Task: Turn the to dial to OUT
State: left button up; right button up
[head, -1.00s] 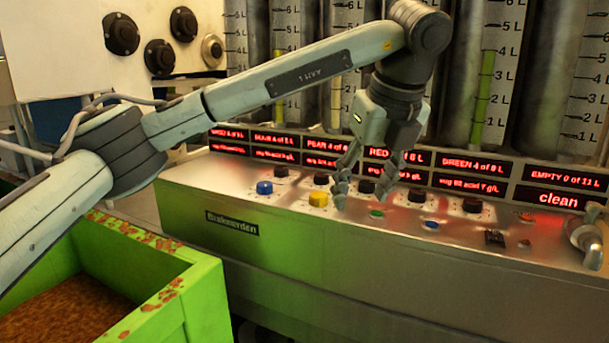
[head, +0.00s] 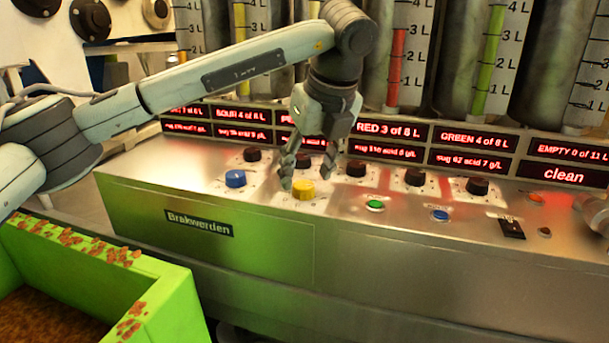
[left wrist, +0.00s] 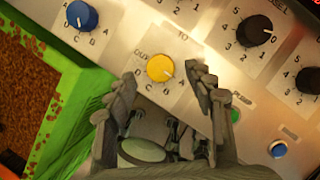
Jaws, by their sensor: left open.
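The yellow TO dial (head: 303,190) sits near the front of the sloped metal panel. In the left wrist view the dial (left wrist: 160,68) shows letters around it, with OUT at its upper left and D and C below. A small dark mark shows on its lower right face; I cannot tell for sure where it points. My left gripper (head: 306,177) is open and empty, its fingers pointing down at the dial. In the left wrist view the two fingertips (left wrist: 163,75) stand to either side of the dial, apart from it. My right gripper is not in view.
A blue dial (head: 235,178) is left of the yellow one. Black knobs (head: 356,169) line the row behind. A green button (head: 375,205), a blue button (head: 439,215) and a black switch (head: 512,229) lie to the right. A green crate (head: 165,305) stands at front left.

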pick_arm(q)
jog(key=shift+x, duration=1.2)
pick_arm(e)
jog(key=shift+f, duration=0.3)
pick_arm(q)
jog(key=c, duration=1.2)
jog(key=shift+o, duration=0.2)
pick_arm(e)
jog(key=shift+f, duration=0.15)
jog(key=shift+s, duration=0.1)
